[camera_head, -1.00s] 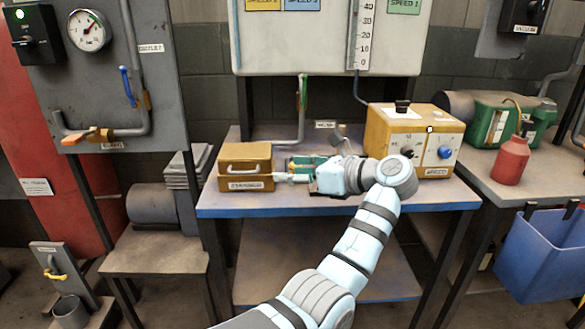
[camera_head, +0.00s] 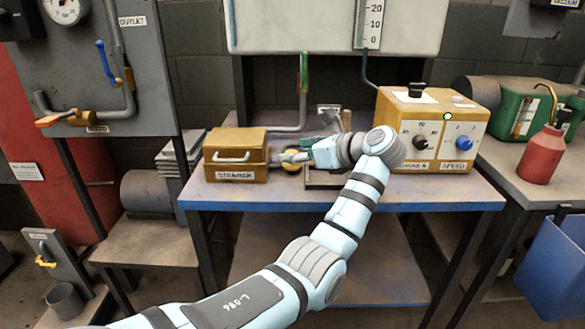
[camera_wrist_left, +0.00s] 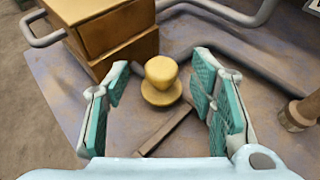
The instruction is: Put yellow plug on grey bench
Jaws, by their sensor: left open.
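The yellow plug (camera_head: 291,166), a rounded knob on a wider round base, stands on the blue-edged workbench (camera_head: 240,196), right of a mustard box. In the left wrist view the plug (camera_wrist_left: 161,72) is between and slightly beyond the teal fingers. My left gripper (camera_head: 294,156) is open and empty, with its fingers spread on both sides of the plug; contact is not visible. Two surfaces look grey: a low bench (camera_head: 150,248) at left and the right-hand bench (camera_head: 508,178). I cannot tell which one is named. My right gripper is not in view.
The mustard box (camera_head: 235,165) stands left of the plug; a dark flat piece (camera_head: 322,180) lies beside it. A yellow control box (camera_head: 440,130) is to the right. The right-hand bench carries a red bottle (camera_head: 541,155). The low bench top looks mostly clear.

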